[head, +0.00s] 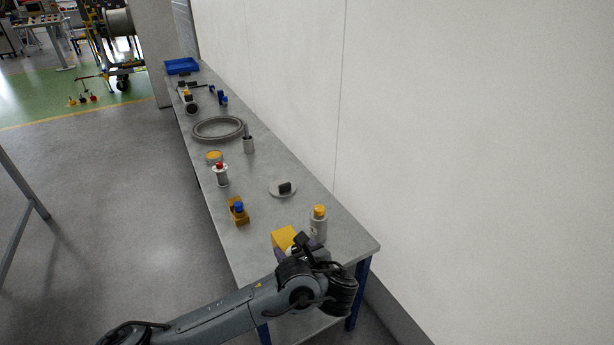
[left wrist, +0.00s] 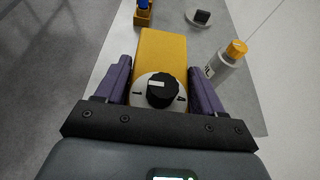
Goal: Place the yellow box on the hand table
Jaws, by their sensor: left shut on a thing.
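The yellow box (head: 284,238) is at the near end of the long grey table (head: 262,200) in the head view. In the left wrist view the yellow box (left wrist: 161,60) has a white dial plate with a black knob (left wrist: 162,91) facing the camera. My left gripper (head: 288,250) is shut on it, with one purple finger on each side (left wrist: 160,85). The box is over the table top or resting on it; I cannot tell which. My right gripper is not in view.
A grey bottle with an orange cap (head: 318,225) stands just right of the box. A yellow holder with a blue-capped item (head: 238,211), a white dish with a black piece (head: 283,189), a red-topped can (head: 221,175) and a grey ring (head: 218,128) stand farther back.

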